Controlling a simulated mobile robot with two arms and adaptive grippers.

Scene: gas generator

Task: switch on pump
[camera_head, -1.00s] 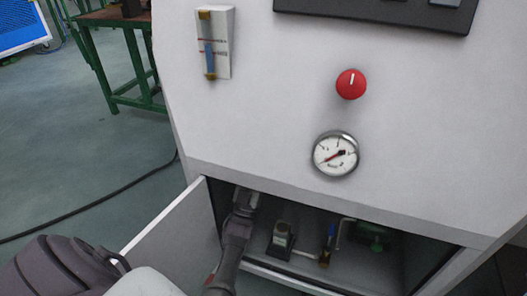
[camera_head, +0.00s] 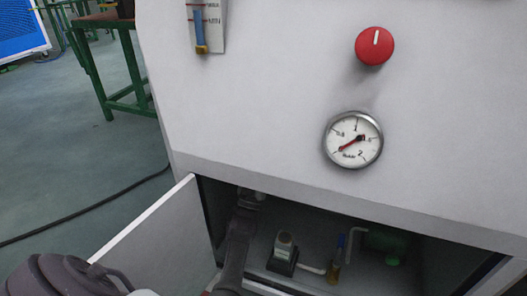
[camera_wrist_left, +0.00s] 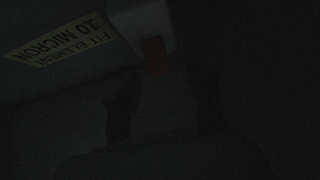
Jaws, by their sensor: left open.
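The open lower compartment of the white cabinet holds a green motor-like unit (camera_head: 385,242), which may be the pump, at the back right. A small grey-and-white device (camera_head: 283,254) stands left of it. My left gripper (camera_head: 248,200) is inside the compartment at its left, near the upper edge. In the dark left wrist view, its open fingers (camera_wrist_left: 160,105) show dimly. A small red part (camera_wrist_left: 155,57), possibly a switch, lies ahead between them on a pale block (camera_wrist_left: 142,17). I cannot tell whether they touch it. My right gripper is not in view.
A red knob (camera_head: 374,45) and a round gauge (camera_head: 353,139) sit on the front panel. A brass-and-blue fitting (camera_head: 337,262) stands inside. A "10 MICRON" label (camera_wrist_left: 62,42) shows in the wrist view.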

